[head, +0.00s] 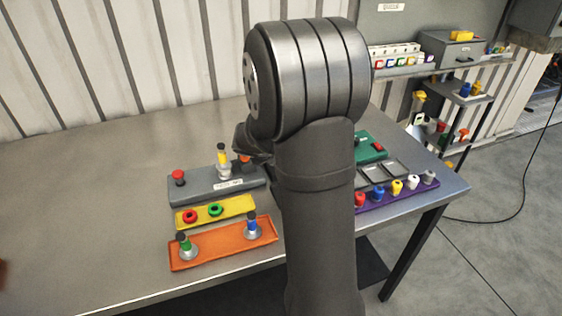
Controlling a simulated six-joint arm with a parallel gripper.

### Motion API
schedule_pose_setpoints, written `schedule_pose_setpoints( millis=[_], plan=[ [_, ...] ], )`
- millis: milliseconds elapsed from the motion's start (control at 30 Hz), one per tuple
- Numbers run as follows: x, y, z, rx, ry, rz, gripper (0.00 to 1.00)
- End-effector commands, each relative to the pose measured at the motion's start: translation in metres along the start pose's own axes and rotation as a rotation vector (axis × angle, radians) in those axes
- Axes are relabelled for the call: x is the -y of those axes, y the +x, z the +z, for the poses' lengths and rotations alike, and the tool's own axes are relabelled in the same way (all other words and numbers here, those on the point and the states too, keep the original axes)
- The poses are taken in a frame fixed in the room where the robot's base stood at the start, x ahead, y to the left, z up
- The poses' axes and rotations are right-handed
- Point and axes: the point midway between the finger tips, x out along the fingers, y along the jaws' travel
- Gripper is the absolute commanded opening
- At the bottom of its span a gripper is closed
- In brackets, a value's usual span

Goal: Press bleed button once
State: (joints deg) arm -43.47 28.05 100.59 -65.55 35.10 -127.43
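A grey panel (200,190) lies on the table left of my arm. It has a red mushroom button (178,177) at its left end, a yellow-topped fitting (222,157) in the middle and an orange-red piece (245,162) at its right. Its white label is too small to read. A green panel (366,153) right of my arm carries another red button (378,147). I cannot tell which button is the bleed button. My gripper (254,147) shows only in part, above the grey panel's right end; my arm hides the rest, including whether its fingers are open.
A yellow tray (235,208) holds a red and a green ring. An orange tray (215,247) holds green- and blue-topped fittings. A purple rack (395,195) with coloured plugs stands at right. The table's left side (80,190) is mostly clear. Shelves (440,65) stand behind.

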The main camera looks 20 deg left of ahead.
Motion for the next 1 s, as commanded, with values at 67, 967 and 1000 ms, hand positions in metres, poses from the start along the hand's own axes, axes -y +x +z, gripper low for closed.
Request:
schedule_pose_setpoints(
  millis=[67, 967, 1000],
  plan=[
    [0.0000, 0.0000, 0.0000, 0.000, 0.000, 0.000, 0.00],
    [-0.0042, 0.0062, -0.0045, 0.000, 0.000, 0.000, 0.00],
    [-0.0041, 0.0062, -0.0045, 0.000, 0.000, 0.000, 0.00]
  ],
)
